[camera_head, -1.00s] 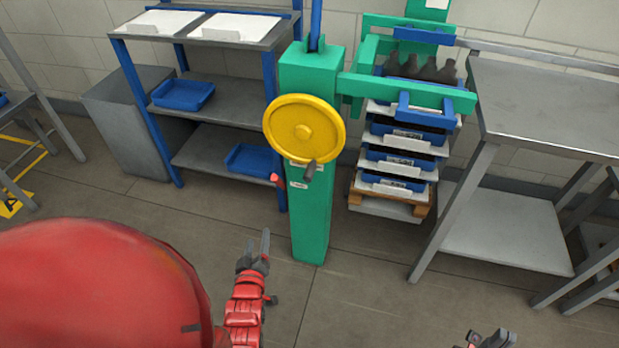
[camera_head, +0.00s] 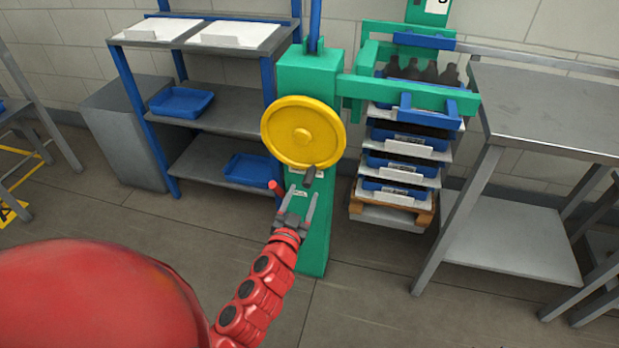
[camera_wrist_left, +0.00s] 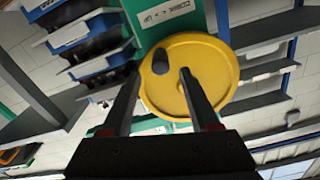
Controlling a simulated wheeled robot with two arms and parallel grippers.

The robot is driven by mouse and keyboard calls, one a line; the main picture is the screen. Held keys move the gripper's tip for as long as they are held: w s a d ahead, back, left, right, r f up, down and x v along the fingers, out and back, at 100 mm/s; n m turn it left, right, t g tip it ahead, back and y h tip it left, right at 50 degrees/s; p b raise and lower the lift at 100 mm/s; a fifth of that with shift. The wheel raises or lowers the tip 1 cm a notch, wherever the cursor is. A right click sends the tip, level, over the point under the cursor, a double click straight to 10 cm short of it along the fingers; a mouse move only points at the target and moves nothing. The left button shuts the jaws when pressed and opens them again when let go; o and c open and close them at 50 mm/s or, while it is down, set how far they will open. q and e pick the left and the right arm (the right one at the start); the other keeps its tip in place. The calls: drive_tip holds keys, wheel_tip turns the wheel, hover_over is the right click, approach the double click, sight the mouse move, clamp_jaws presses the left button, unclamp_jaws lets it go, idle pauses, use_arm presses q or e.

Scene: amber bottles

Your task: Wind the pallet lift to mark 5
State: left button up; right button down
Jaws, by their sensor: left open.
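The yellow handwheel (camera_head: 303,131) is on the green post (camera_head: 318,240) of the lift. Its dark grip knob (camera_head: 309,177) sticks out at the lower rim. My left gripper (camera_head: 297,198) is open just below the knob, fingers pointing up. In the left wrist view the knob (camera_wrist_left: 160,62) appears between the two finger lines, ahead of the open gripper (camera_wrist_left: 159,72); contact is not visible. The wooden pallet (camera_head: 391,201) bears stacked blue trays, with dark bottles (camera_head: 428,72) on top. A white mark plate (camera_head: 434,5) is cut off, its number unreadable. My right gripper is out of view.
A small red-tipped lever (camera_head: 274,186) sits left of the knob, close to my left gripper. A shelf rack (camera_head: 222,108) with blue trays stands at left. A steel table (camera_head: 550,105) stands at right. The floor in front is clear.

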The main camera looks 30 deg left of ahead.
sight(310, 177)
use_arm(q)
drive_tip(key=x, duration=0.7)
drive_tip(key=shift+w+a, duration=0.15)
drive_tip(key=shift+w, duration=0.2)
clamp_jaws()
idle(1.0)
